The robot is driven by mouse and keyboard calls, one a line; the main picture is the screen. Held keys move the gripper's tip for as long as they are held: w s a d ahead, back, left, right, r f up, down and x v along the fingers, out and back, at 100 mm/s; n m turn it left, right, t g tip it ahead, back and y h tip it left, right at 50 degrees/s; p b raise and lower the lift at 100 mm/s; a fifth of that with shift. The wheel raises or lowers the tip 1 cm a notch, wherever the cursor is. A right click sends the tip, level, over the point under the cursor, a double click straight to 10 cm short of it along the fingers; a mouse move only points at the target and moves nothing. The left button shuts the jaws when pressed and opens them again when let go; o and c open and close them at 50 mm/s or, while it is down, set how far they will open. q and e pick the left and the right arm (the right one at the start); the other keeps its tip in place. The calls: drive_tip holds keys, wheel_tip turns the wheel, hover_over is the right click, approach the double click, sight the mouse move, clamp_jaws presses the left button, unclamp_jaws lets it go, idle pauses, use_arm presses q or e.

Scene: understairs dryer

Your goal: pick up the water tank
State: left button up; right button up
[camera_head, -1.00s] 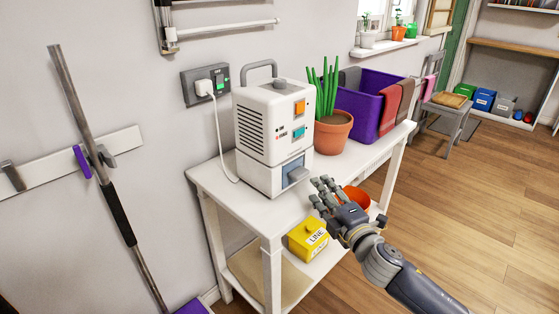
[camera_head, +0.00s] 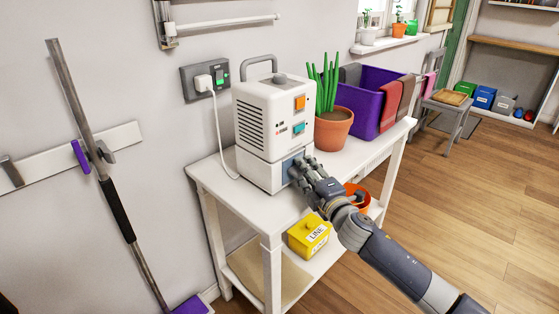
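A white dehumidifier-like machine (camera_head: 262,122) with an orange and a teal button stands on the white table (camera_head: 228,190). The water tank (camera_head: 287,170) is the blue-grey front panel low on the machine, and its handle is largely hidden behind my fingers. My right gripper (camera_head: 303,171) is at the tank's front, its fingers over or touching the handle; I cannot tell whether they grip it. My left gripper is not in view.
A potted plant (camera_head: 333,130) and a purple bin (camera_head: 363,105) with towels stand right of the machine. A yellow box (camera_head: 308,236) and an orange pot (camera_head: 357,195) sit below the tabletop. A power cord (camera_head: 218,135) runs to the wall socket. A mop (camera_head: 112,190) leans at left.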

clamp_jaws()
drive_tip(key=shift+r, duration=0.2)
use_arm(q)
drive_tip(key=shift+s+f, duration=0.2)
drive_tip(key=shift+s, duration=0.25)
use_arm(e)
drive_tip(key=shift+r, duration=0.15)
drive_tip(key=shift+r, duration=0.2)
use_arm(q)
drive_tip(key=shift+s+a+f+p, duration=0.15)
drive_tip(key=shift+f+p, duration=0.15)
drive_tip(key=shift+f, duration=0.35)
use_arm(e)
drive_tip(key=s+d, duration=1.2)
drive_tip(key=shift+s+d, duration=0.3)
drive_tip(key=shift+d, duration=0.05)
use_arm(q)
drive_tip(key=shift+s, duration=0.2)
